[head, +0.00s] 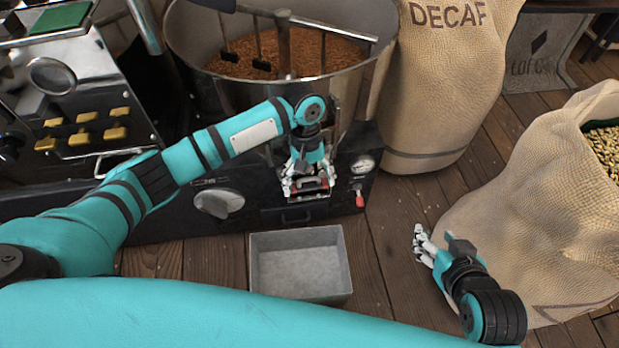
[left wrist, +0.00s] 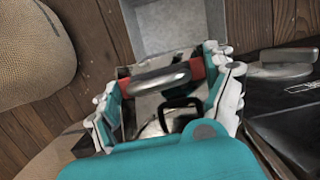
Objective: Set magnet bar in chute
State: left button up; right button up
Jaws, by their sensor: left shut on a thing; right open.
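My left gripper (head: 309,186) is shut on the magnet bar (head: 314,184), at the front of the roaster. In the left wrist view the bar (left wrist: 160,79) shows a grey curved handle with red ends, between the two white-and-teal fingers. The chute (left wrist: 147,106) is a metal-walled opening directly below the bar; in the head view my gripper hides most of it. I cannot tell whether the bar touches the chute walls. My right gripper (head: 424,244) is open and empty above the floor, in front of the sack on the right.
An empty grey metal bin (head: 300,264) stands on the floor below the chute. The roaster drum (head: 345,85) rises behind, with a gauge and a red-handled lever right of the chute. A DECAF sack (head: 440,80) and an open bean sack (head: 540,210) stand to the right.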

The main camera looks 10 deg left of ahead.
pick_arm(q)
jog(key=shift+s+a+f, duration=0.15)
jog(key=shift+a+f, duration=0.3)
jog(key=shift+f, duration=0.3)
jog(key=shift+c, duration=0.7)
pick_arm(e)
jog(key=shift+s+d+f, duration=0.15)
jog(key=shift+s+f, duration=0.05)
jog(key=shift+f, duration=0.1)
pick_arm(q)
jog(key=o, duration=1.4)
jog(key=d+v, duration=0.1)
jog(key=v, duration=1.1)
jog(key=shift+r, duration=0.45)
pick_arm(e)
jog(key=shift+w, duration=0.15)
